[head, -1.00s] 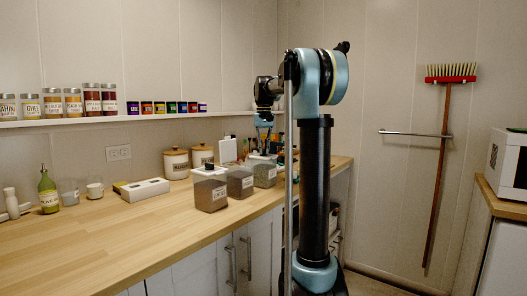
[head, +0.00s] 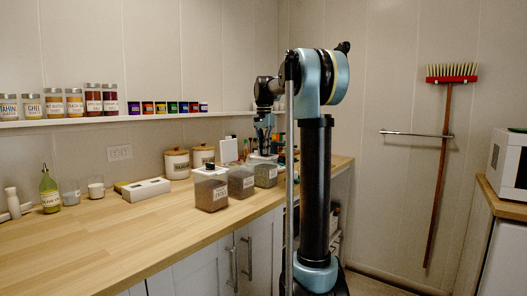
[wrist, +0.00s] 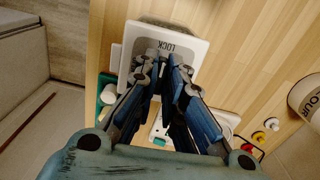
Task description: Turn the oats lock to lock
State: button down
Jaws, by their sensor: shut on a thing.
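My gripper (head: 264,150) points down over the farthest of three clear boxes with white lids, which is likely the oats container (head: 265,176). In the wrist view, my gripper (wrist: 168,62) is shut over the middle of its white lid (wrist: 201,47), and the word LOCK (wrist: 174,46) is printed on the lid near the fingertips. The part between the fingertips is hidden by the fingers. The box stands upright on the wooden counter.
Two similar boxes, the middle one (head: 241,183) and the nearest one (head: 211,193), stand in a row on the counter (head: 150,225). White canisters (head: 177,164) stand behind. In the wrist view, a canister (wrist: 307,98) is at right. The counter's front left is clear.

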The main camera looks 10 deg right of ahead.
dwell(0.4)
jog(key=c, duration=1.7)
grip_release()
notch_tip(320, 180, up, 12)
jog(key=shift+w+f, duration=0.1)
jog(key=s+d+f+n+t, duration=0.1)
jog(key=s+f+n, duration=0.1)
jog(key=s+f, duration=0.8)
jog(key=s+d+f+n, duration=0.2)
jog(key=s+f, duration=0.6)
jog(key=s, duration=0.5)
jog(key=s+f+n, duration=0.1)
jog(key=s+f, duration=0.4)
jog(key=f, duration=0.3)
jog(key=s+f+n, duration=0.2)
jog(key=s+f, duration=0.4)
jog(key=f, duration=0.2)
jog(key=s+f+n+t, duration=0.1)
jog(key=s+f, duration=0.5)
jog(key=f, duration=0.3)
jog(key=shift+s+d+f, duration=0.1)
jog(key=shift+s+d, duration=0.15)
jog(key=shift+d, duration=0.15)
